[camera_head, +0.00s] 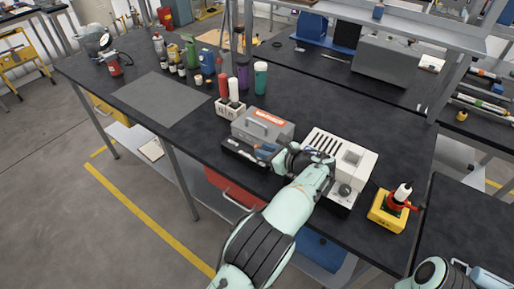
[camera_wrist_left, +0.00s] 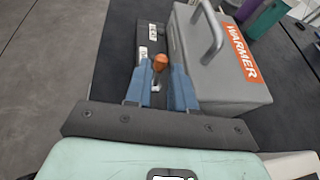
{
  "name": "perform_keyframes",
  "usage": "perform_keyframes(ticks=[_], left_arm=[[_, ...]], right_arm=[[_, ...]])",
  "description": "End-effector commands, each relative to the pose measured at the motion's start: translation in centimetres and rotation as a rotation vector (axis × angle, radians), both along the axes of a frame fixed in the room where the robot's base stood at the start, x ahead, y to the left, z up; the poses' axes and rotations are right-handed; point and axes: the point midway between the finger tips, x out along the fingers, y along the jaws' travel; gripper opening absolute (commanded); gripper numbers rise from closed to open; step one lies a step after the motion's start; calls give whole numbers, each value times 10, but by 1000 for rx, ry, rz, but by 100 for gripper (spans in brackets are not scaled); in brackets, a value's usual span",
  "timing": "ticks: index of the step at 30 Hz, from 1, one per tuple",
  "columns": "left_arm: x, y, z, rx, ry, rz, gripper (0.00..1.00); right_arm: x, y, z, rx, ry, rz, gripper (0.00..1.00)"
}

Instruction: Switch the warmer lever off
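The warmer (camera_head: 262,128) is a grey box with a handle and an orange label, on the dark workbench. In the left wrist view the warmer (camera_wrist_left: 222,68) fills the upper right, its label reading WARMER. Its lever (camera_wrist_left: 159,64) has an orange-brown knob and a pale stem, and rises from a black base strip (camera_wrist_left: 150,40) with small white labels. My left gripper (camera_head: 265,152) is at the front of the warmer. In the wrist view the blue fingers of my left gripper (camera_wrist_left: 159,82) stand apart on both sides of the lever, with gaps visible. My right gripper is out of view.
A white slotted machine (camera_head: 340,155) stands right of the warmer, close to my left arm. A yellow box with a red lever (camera_head: 390,212) is further right. A grey mat (camera_head: 160,98) lies clear at left.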

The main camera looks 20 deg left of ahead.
Motion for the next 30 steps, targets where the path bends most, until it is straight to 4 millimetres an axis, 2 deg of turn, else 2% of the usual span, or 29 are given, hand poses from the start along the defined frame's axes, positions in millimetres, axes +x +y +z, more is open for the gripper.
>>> perform_keyframes(ticks=[6, 12, 19, 20, 21, 22, 30], left_arm=[[15, 26, -12, 1, -1, 1, 24], [20, 34, -16, 1, 0, 0, 24], [20, 34, -16, 0, 0, -1, 24], [20, 34, -16, 0, 0, -1, 17], [20, 34, -16, 0, 0, -1, 4], [20, 34, -16, 0, 0, -1, 0], [20, 35, -14, -21, 7, 0, 0]], right_arm=[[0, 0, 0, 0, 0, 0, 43], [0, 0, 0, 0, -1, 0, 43], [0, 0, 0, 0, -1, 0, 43], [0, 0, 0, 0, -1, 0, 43], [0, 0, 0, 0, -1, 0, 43], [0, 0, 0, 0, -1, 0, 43], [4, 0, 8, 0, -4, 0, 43]])
